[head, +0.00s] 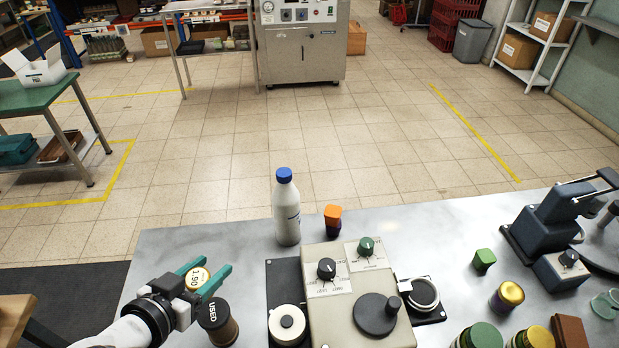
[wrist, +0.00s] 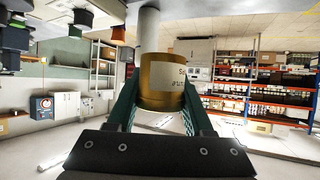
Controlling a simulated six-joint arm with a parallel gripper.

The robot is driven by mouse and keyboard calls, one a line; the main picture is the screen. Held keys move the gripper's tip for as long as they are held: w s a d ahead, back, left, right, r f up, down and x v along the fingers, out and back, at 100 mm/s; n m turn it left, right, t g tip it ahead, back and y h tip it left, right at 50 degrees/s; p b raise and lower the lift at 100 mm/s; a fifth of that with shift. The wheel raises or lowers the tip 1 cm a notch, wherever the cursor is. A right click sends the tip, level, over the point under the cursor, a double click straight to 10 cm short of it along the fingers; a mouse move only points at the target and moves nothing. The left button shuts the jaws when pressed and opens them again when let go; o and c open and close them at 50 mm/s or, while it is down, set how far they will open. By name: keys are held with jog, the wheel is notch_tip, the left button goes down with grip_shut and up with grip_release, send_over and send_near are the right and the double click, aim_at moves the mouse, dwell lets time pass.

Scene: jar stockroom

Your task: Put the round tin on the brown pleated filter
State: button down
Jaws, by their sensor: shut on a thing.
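The round tin (head: 197,278) is gold with a pale lid marked 1.90. My gripper (head: 203,279) is shut on it, with one green finger on each side, near the table's left end. In the wrist view the gold tin (wrist: 163,82) sits between the fingers, with a white label on its side. A brown cylinder with a black top marked USED (head: 213,312), which looks like the brown pleated filter, stands just below the tin in the head picture. Its pleats are too small to make out. The tin appears apart from it; its height above the table is hard to judge.
A white bottle with a blue cap (head: 287,212) and an orange-topped container (head: 333,217) stand further back. A beige control box (head: 350,290) with knobs is right of the filter. Several tins and jars stand at the right. The grey table (head: 200,240) is clear behind my gripper.

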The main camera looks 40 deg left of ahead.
aim_at(220, 300)
notch_tip(220, 300, down, 8)
jog(key=shift+s+r, duration=0.1)
jog(key=shift+c, duration=1.5)
grip_release()
jog(key=v, duration=1.2)
